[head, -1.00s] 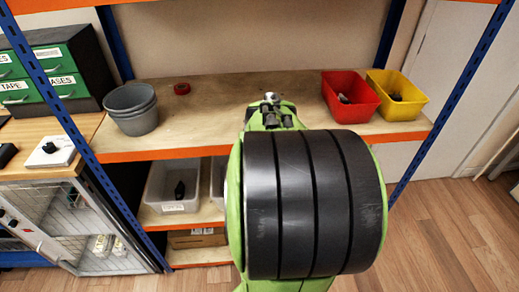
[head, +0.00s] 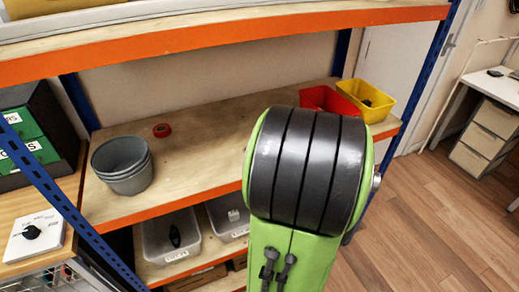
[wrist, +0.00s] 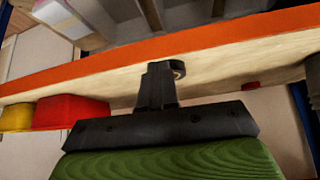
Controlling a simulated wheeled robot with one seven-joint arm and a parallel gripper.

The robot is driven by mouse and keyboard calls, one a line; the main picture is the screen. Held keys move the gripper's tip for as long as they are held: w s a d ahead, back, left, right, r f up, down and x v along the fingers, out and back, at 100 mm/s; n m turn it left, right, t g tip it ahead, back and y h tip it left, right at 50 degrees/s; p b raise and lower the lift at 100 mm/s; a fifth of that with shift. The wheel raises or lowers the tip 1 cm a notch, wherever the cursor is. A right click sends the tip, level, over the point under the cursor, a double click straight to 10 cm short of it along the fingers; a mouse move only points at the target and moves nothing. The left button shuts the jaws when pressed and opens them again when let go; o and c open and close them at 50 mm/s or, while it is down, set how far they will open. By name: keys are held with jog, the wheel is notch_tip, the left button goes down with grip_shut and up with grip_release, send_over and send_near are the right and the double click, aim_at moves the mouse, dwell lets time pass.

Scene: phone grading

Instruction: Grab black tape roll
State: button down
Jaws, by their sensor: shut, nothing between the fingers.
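In the wrist view, which is turned upside down, my gripper (wrist: 160,68) is shut with nothing between its fingers. A black tape roll (wrist: 178,68) shows as a dark ring right beside the fingertips, over the wooden shelf board. It is partly hidden by the fingers, and I cannot tell whether they touch it. In the head view my arm covers the gripper and the black roll.
A red tape roll (head: 161,130) lies on the shelf board (head: 205,150). Grey buckets (head: 122,165) stand at the left, a red bin (head: 318,97) and a yellow bin (head: 366,99) at the right. An upper shelf (head: 220,38) runs across the top. Blue posts flank the rack.

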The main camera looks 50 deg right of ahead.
jog(key=w+d, duration=0.4)
jog(key=w, duration=0.1)
jog(key=w+d+f, duration=0.1)
jog(key=w, duration=0.2)
jog(key=shift+w+d, duration=0.2)
jog(key=shift+d, duration=0.2)
jog(key=shift+w+f+b, duration=0.1)
jog(key=shift+f+b, duration=0.2)
jog(key=shift+s+a, duration=0.2)
jog(key=shift+f, duration=0.1)
